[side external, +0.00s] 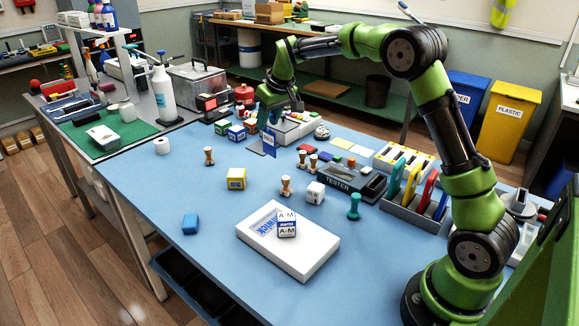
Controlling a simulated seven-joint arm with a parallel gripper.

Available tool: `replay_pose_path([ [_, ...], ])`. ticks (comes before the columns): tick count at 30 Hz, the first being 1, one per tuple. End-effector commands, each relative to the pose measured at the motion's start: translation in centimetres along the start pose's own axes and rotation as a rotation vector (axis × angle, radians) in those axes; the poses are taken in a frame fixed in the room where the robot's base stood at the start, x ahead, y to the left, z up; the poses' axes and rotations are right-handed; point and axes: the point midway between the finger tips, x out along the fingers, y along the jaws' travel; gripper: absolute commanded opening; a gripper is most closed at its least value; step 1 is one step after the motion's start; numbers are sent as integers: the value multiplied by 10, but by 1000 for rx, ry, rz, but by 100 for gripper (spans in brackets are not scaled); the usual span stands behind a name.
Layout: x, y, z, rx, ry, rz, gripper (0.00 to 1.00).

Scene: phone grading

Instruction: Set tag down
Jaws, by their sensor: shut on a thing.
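My gripper (271,121) is at the far side of the blue table, pointing down and shut on a small dark blue tag (269,142). The tag hangs upright below the fingers and has pale lettering too small to read surely. It is just in front of a grey-white tray or device (300,127). I cannot tell whether the tag's lower edge touches the table. The fingertips are small and partly merged with the dark gripper body.
Small boxes (237,133) stand left of the gripper. The table's left part is mostly clear.

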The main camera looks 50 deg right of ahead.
Motion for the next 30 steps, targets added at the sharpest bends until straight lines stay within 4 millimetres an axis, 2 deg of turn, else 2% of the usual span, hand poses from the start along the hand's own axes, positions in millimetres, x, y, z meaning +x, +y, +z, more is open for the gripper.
replay_pose_path([
  [1, -2, 25, 3, 17, 0, 5, 0],
  [3, -5, 47, 8, 17, 1, 5, 0],
  [7, -8, 75, 15, -6, 3, -2, 0],
  [14, -5, 74, 18, -96, 3, -27, 0],
  [21, 33, 74, 34, -113, -1, -28, 0],
  [30, 65, 75, 47, -111, 1, -27, 0],
])
